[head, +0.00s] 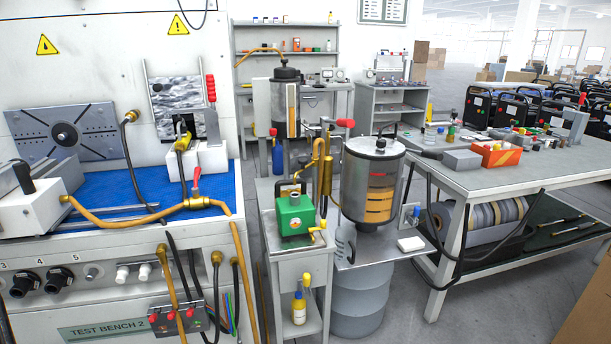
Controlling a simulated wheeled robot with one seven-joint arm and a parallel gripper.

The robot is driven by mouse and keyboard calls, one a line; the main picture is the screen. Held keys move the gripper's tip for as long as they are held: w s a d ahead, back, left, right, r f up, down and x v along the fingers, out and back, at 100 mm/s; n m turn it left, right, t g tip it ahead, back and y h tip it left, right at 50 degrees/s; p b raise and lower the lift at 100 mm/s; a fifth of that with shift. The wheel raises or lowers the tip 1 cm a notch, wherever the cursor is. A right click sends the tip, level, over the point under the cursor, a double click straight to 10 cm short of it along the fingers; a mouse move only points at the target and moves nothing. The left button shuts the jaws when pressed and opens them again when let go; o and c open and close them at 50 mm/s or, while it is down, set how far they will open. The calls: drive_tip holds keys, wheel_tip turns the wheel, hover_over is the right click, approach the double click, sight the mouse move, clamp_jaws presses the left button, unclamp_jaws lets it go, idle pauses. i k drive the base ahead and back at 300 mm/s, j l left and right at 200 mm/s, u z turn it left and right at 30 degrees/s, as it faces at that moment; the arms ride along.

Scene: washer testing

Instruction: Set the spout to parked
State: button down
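I cannot tell for certain which part is the spout. One curved brass tube (262,52) rises over the rear metal canister (285,108) and bends down to the left. A second curved brass tube (313,158) stands by the green box (295,215), beside an upright brass cylinder (324,175). A red-tipped lever (345,123) sticks out to the right above it, near the large steel drum (372,175) with a dark band and an amber window. No mark for a parked position is readable. My gripper is not in view.
A test bench (100,330) with hoses, a blue mat (110,197) and a brass manifold fills the left. A grey workbench (520,178) with an orange box (500,154) and tools stands right. Black cables hang by its near leg.

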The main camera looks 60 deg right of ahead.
sight(314, 162)
drive_tip(key=i+l+z, duration=0.1)
drive_tip(key=l+z, duration=0.25)
drive_tip(key=i+l+z, duration=0.15)
drive_tip(key=z, duration=0.2)
drive_tip(key=i+l+z, duration=0.2)
drive_tip(key=z, duration=0.15)
drive_tip(key=l, duration=0.1)
